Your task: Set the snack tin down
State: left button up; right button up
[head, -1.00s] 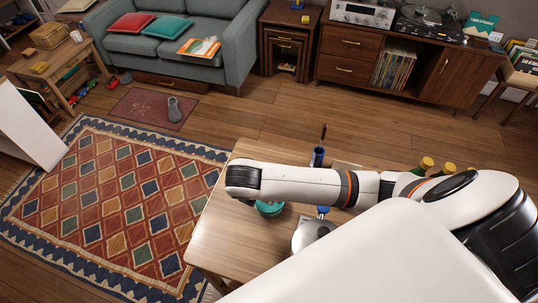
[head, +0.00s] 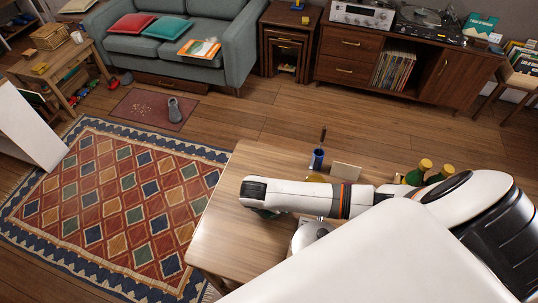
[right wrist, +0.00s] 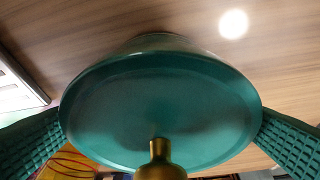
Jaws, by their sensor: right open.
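The snack tin (right wrist: 160,100) is round and teal with a brass knob on its lid. It fills the middle of the right wrist view, upright over the wooden tabletop (right wrist: 85,30); whether its base touches the wood is hidden. My right gripper (right wrist: 160,140) is open, with its ridged teal pads on either side of the lid; I cannot tell whether they touch it. In the head view my right arm hides the gripper and most of the tin, with only a dark green edge (head: 264,213) showing under the wrist. My left gripper is not in view.
On the table (head: 225,235), a blue cup (head: 317,159) and a cream card (head: 346,172) stand behind my arm. Green bottles with yellow caps (head: 415,175) are to the right. A silver object (head: 308,236) is in front. The table's left end is clear.

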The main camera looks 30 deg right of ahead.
jog(key=shift+f, duration=0.2)
jog(key=c, duration=0.9)
